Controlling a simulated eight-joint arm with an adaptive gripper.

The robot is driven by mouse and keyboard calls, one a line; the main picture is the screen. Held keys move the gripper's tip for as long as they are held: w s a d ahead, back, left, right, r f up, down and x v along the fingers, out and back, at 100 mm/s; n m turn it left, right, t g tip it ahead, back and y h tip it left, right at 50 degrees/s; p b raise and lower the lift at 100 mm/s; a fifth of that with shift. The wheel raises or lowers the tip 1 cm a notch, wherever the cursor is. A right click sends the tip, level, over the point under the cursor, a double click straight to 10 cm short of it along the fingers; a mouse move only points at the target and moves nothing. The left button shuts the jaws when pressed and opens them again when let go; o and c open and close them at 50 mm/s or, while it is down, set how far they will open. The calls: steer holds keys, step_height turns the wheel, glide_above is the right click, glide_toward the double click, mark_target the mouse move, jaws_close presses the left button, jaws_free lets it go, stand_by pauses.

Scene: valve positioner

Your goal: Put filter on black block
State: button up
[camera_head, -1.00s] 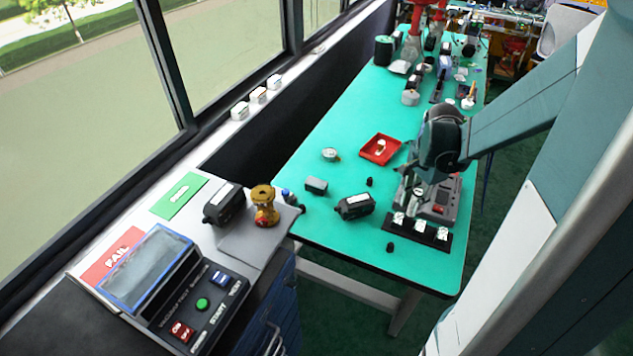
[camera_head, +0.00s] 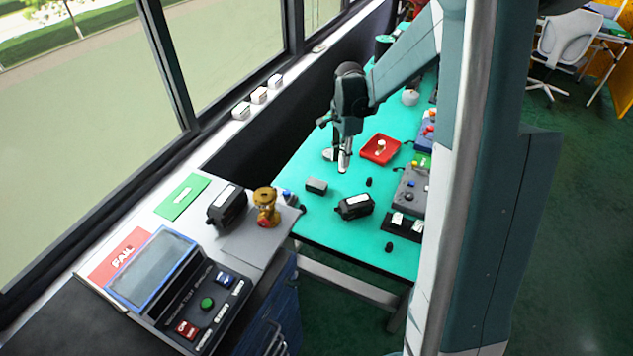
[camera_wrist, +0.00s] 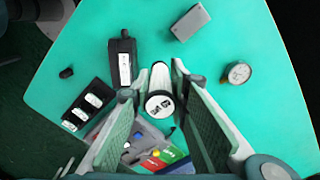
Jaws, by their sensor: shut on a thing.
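My gripper (camera_head: 344,160) hangs above the table's left part in the head view, behind the black block. It is shut on a white cylinder with a dark-marked round end, which I take as the filter (camera_wrist: 159,104); it shows between the fingers in the wrist view. The black block (camera_head: 356,206), a black box with a white label, lies on the green table. It also shows in the wrist view (camera_wrist: 122,62), up and left of the held filter and apart from it. A second, similar black box (camera_head: 226,206) stands on the left bench.
A grey box (camera_head: 316,186), a round gauge (camera_wrist: 238,73) and a red tray (camera_head: 380,149) are near the gripper. A black strip (camera_wrist: 72,107) holds white-topped pieces beside a grey fixture (camera_head: 411,188). My arm hides the table's right side in the head view.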

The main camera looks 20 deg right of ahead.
glide_above(316, 182)
steer(key=shift+s+r+p, duration=0.1)
steer(key=shift+r+p, duration=0.1)
steer(key=shift+p, duration=0.15)
step_height(316, 182, down, 6)
steer(key=shift+f, duration=0.15)
stand_by(0.4)
steer(key=shift+f+b, duration=0.3)
steer(key=shift+f, duration=1.55)
steer(key=shift+f, duration=0.2)
steer(key=o, duration=0.9)
steer(key=shift+c, duration=0.2)
steer(key=shift+r, duration=0.25)
